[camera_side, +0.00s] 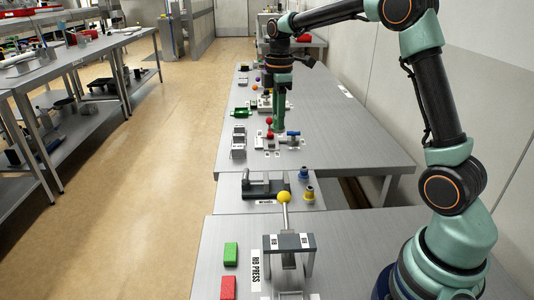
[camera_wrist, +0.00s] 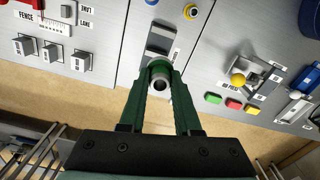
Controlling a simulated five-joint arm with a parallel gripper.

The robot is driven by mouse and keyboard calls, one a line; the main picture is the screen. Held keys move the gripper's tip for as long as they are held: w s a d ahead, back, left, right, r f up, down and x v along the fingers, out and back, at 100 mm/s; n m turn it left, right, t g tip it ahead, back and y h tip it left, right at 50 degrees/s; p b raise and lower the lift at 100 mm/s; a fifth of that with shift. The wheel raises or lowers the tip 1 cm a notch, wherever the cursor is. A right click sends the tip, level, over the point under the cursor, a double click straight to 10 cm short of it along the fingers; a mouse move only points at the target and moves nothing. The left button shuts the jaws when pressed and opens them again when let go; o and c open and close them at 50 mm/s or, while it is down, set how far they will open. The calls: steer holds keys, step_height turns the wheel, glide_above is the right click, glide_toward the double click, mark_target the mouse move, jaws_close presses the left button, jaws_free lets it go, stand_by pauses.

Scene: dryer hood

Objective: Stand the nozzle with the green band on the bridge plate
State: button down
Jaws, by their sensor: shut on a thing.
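My gripper (camera_wrist: 160,84) is shut on the nozzle with the green band (camera_wrist: 161,72). The nozzle sits between the fingertips with its open end toward the wrist camera. In the side view my gripper (camera_side: 277,126) points down over the far bench, and the nozzle cannot be made out there. The bridge plate (camera_side: 229,188) lies between the two benches, nearer the side camera than my gripper. It also shows in the wrist view (camera_wrist: 130,45), beyond the fingertips. A blue nozzle (camera_side: 308,194) and a yellow nozzle (camera_side: 303,174) stand at its right side.
A dark grey fixture (camera_side: 262,186) stands on the bridge plate. The near bench holds a press (camera_side: 289,245) with a yellow lever knob (camera_side: 284,197), plus green and red blocks. Grey blocks (camera_side: 238,142) and a blue-handled part (camera_side: 293,134) stand near my gripper. The far bench's right side is clear.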

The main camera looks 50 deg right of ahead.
steer(key=shift+w+a+r, duration=0.1)
steer(key=shift+a+r, duration=0.05)
steer(key=shift+r, duration=0.25)
steer(key=w+a, duration=0.3)
steer(key=a, duration=0.4)
steer(key=w+a, duration=0.3)
steer(key=a, duration=0.4)
steer(key=f, duration=1.5)
steer(key=shift+a+f, duration=0.3)
steer(key=shift+a, duration=0.1)
steer(key=shift+f, duration=2.5)
steer(key=shift+f, duration=0.1)
steer(key=c, duration=0.6)
jaws_free()
